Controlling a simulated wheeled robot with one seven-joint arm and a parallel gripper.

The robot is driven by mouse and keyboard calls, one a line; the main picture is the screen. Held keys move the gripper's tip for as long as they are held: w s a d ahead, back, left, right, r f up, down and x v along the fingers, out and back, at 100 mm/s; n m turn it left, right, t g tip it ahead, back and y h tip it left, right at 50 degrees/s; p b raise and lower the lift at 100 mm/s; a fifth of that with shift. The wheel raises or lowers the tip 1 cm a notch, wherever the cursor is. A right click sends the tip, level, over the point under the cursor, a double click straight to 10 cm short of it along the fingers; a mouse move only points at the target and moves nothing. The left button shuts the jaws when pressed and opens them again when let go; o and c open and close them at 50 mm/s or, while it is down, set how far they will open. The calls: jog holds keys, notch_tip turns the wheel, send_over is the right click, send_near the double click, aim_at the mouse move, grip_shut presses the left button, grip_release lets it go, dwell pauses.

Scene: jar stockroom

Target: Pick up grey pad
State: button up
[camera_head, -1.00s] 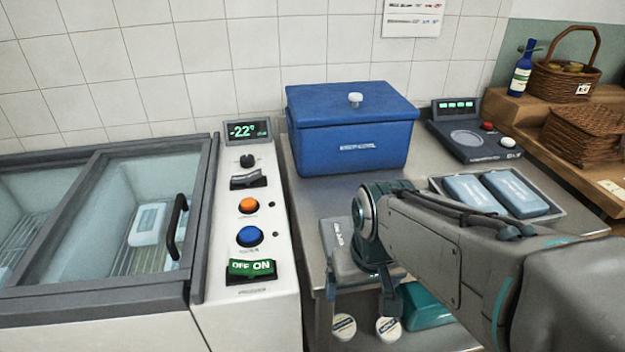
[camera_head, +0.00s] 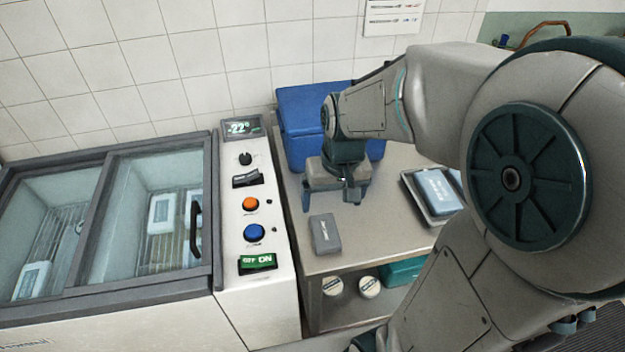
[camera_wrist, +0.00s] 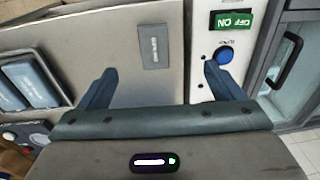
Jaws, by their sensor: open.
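A blue lidded box (camera_head: 301,118) stands behind my gripper, partly hidden by my arm. A tray (camera_head: 411,187) with blue packs (camera_head: 436,190) is to the right. The freezer's control panel (camera_head: 250,205) borders the table's left side. Round tubs (camera_head: 369,287) stand on the lower shelf.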

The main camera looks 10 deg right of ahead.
send_over(325, 230)
notch_tip(325, 230, down, 6)
jog(key=shift+g+h, duration=0.3)
jog(key=shift+g, duration=0.1)
notch_tip(325, 230, down, 14)
jog(key=shift+r+p, duration=0.1)
jog(key=shift+p, duration=0.4)
jog(key=c, duration=1.1)
